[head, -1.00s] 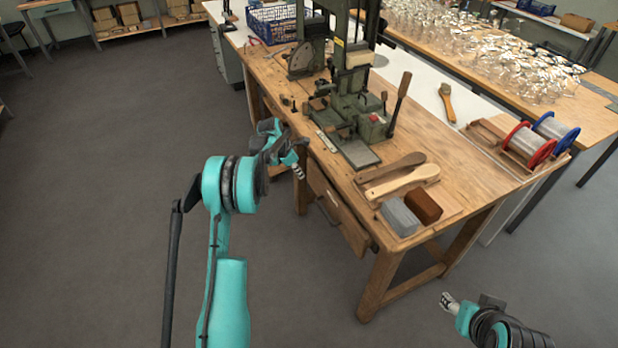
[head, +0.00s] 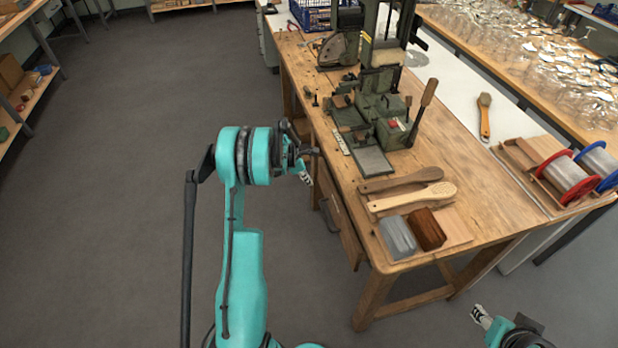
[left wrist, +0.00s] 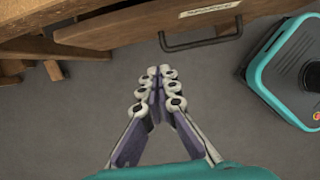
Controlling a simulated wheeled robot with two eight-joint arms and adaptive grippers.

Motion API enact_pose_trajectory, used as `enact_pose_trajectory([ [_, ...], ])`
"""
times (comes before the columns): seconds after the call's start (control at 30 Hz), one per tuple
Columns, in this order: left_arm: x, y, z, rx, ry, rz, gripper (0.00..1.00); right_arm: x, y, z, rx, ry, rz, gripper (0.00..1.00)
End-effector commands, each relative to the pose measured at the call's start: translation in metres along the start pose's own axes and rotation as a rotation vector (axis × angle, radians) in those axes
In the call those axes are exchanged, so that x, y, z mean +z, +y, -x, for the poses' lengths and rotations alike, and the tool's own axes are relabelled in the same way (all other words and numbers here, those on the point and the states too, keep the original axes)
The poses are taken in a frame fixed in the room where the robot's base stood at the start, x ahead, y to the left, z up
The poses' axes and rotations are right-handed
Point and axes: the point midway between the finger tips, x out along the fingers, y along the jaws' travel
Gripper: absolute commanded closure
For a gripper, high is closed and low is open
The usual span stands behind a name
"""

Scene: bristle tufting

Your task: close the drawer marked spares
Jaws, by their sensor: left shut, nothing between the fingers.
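A wooden drawer (head: 349,232) with a dark bar handle (head: 328,216) sits under the workbench's left side. In the left wrist view, the drawer front (left wrist: 130,30) crosses the top, with its handle (left wrist: 200,42) and a pale label (left wrist: 210,9) whose lettering is hard to read. How far the drawer stands out is unclear. My left gripper (head: 307,178) is shut and empty, just left of the bench edge. In the left wrist view its fingertips (left wrist: 164,73) are together, below and left of the handle and apart from it. My right gripper (head: 480,316) is at the lower right, away from the drawer.
The wooden workbench (head: 480,200) carries a green machine (head: 385,110), wooden brush handles (head: 412,197), a grey block (head: 397,238) and a brown block (head: 428,229). Wire spools (head: 568,178) stand at the right. The floor (head: 110,180) left of the bench is clear.

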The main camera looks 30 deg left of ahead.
Motion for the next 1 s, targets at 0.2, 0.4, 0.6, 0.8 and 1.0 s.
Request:
enact_pose_trajectory([
  [0.2, -0.001, 0.0, -0.052, 0.0, 0.0, -0.001, 1.0, 0.012, 0.0, -0.016, 0.0, 0.0, 0.0, 0.51],
  [0.4, 0.025, 0.0, -0.065, 0.0, 0.0, -0.003, 1.0, 0.017, 0.0, -0.024, 0.0, 0.0, 0.0, 0.51],
  [0.6, 0.036, 0.0, -0.067, 0.0, 0.001, 0.0, 1.0, 0.018, 0.0, -0.026, 0.0, 0.0, 0.0, 0.51],
  [0.8, 0.038, 0.0, -0.067, 0.0, 0.0, 0.0, 1.0, 0.018, 0.0, -0.026, 0.0, 0.0, 0.0, 0.51],
  [1.0, 0.041, 0.0, -0.069, 0.0, 0.0, -0.001, 1.0, 0.018, 0.0, -0.026, 0.0, 0.0, 0.0, 0.51],
])
